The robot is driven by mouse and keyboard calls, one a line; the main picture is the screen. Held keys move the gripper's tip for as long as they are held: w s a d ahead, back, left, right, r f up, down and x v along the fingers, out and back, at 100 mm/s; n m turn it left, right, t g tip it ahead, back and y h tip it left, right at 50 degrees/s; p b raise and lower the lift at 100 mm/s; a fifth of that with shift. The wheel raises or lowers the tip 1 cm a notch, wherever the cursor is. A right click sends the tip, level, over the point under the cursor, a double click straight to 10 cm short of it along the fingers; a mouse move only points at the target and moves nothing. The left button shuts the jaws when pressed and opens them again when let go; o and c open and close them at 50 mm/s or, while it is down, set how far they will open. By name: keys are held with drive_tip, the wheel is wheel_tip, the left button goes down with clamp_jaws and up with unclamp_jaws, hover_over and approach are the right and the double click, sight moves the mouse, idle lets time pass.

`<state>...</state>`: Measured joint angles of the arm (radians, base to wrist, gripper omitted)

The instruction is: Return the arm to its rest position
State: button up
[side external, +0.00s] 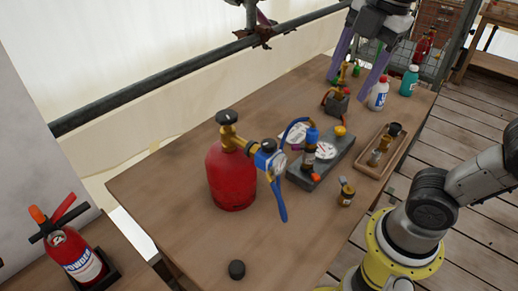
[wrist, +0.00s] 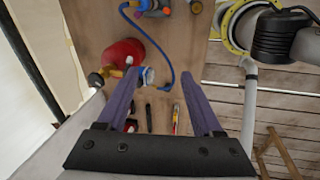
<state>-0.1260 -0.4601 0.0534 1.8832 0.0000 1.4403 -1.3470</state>
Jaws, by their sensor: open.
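My gripper (side external: 358,66) is at the top of the side external view, above the far end of the wooden table (side external: 150,205). Its two long purple fingers point down and stand wide apart. In the wrist view my gripper (wrist: 159,75) is open, with no object held between the fingers. Small brass and red fittings on a dark block (side external: 337,103) stand on the table near the fingers in the side external view. The upper part of my arm is cut off by the frame.
A red gas cylinder (side external: 230,178) with a blue-handled regulator stands on the table. Beside it are a grey gauge block (side external: 322,165), a wooden tray (side external: 383,152), a white bottle (side external: 378,94) and a teal bottle (side external: 409,81). A dark rail (side external: 190,65) runs along the back.

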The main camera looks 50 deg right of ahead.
drive_tip(key=s+d+f+m+t, duration=0.1)
drive_tip(key=s+f+m, duration=0.1)
drive_tip(key=f+m, duration=0.3)
drive_tip(key=s+d+f+m+t, duration=0.1)
drive_tip(key=s+f+m+t, duration=0.1)
drive_tip(key=f+m, duration=0.4)
drive_tip(key=m, duration=0.5)
drive_tip(key=shift+d+f+m, duration=0.3)
drive_tip(key=shift+m, duration=0.1)
